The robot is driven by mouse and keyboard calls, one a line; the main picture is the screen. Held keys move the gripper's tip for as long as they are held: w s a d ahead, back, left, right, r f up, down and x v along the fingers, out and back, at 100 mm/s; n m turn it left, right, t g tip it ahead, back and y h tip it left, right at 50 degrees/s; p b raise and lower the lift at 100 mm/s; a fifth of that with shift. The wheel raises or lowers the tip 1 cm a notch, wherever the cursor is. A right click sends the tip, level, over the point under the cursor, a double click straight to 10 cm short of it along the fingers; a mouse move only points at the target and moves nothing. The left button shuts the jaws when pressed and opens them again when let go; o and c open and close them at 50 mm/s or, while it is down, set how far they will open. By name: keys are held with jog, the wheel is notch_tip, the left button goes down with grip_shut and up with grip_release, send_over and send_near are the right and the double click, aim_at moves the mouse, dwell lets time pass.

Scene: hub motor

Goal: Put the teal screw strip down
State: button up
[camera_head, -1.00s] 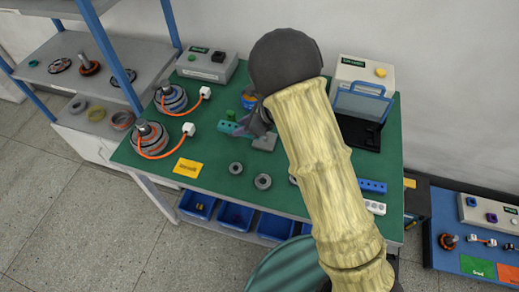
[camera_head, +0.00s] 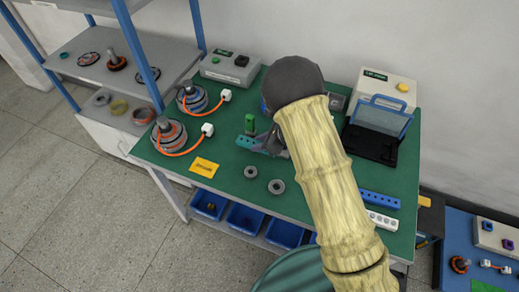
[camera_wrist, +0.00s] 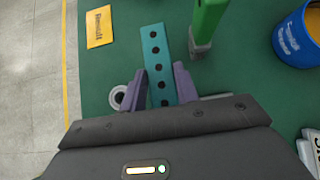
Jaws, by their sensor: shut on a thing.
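The teal screw strip (camera_wrist: 156,50) is a long flat bar with a row of dark holes. In the wrist view it lies lengthwise between the two purple-grey fingers of my gripper (camera_wrist: 160,72), which is shut on it. In the head view the strip (camera_head: 249,145) shows at the left of my gripper (camera_head: 268,141), over the middle of the green table (camera_head: 222,185). My arm hides part of it. I cannot tell whether its underside touches the table.
A green-handled tool (camera_wrist: 208,18) stands close to the strip, with a blue tub (camera_wrist: 296,40) farther right. Two grey rings (camera_head: 263,179) and an orange label (camera_head: 205,167) lie nearer the front edge. Two motors (camera_head: 170,133) with orange cables are at left.

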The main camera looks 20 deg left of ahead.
aim_at(260, 156)
jog(key=shift+f, duration=0.1)
notch_tip(260, 156, down, 3)
jog(key=shift+w+d+f+p, duration=0.1)
jog(key=shift+p, duration=0.2)
jog(key=shift+f, duration=0.4)
jog(key=shift+f, duration=0.2)
jog(key=o, duration=1)
jog(key=shift+r, duration=0.1)
jog(key=shift+r, duration=0.1)
